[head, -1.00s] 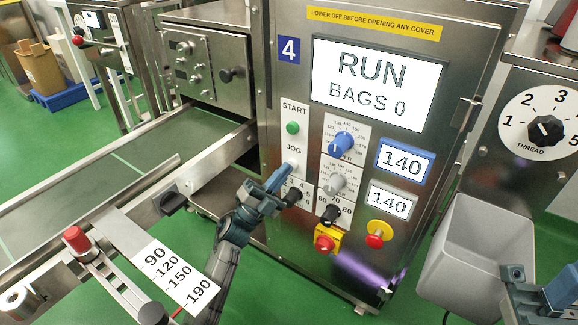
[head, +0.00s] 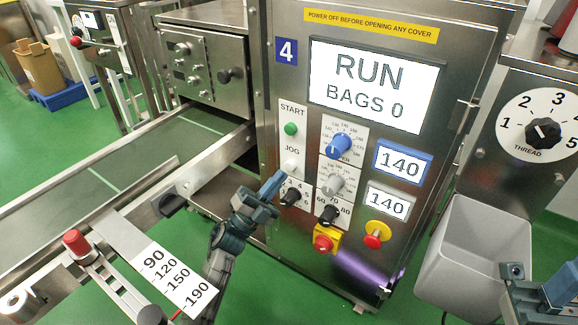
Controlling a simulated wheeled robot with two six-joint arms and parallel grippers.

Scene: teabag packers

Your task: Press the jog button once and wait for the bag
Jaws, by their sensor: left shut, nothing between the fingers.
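The machine's panel (head: 355,265) carries a big number 4. Its white jog button (head: 290,166) sits under the JOG label, below the green start button (head: 290,129). The display (head: 372,84) reads RUN and BAGS 0. My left gripper (head: 273,184) is shut and empty. Its tip is just below and left of the jog button, apart from it in the picture. My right gripper (head: 540,292) is only partly in view at the lower right corner; its fingers cannot be made out well. No bag is visible.
A grey bin (head: 478,262) stands at the right.

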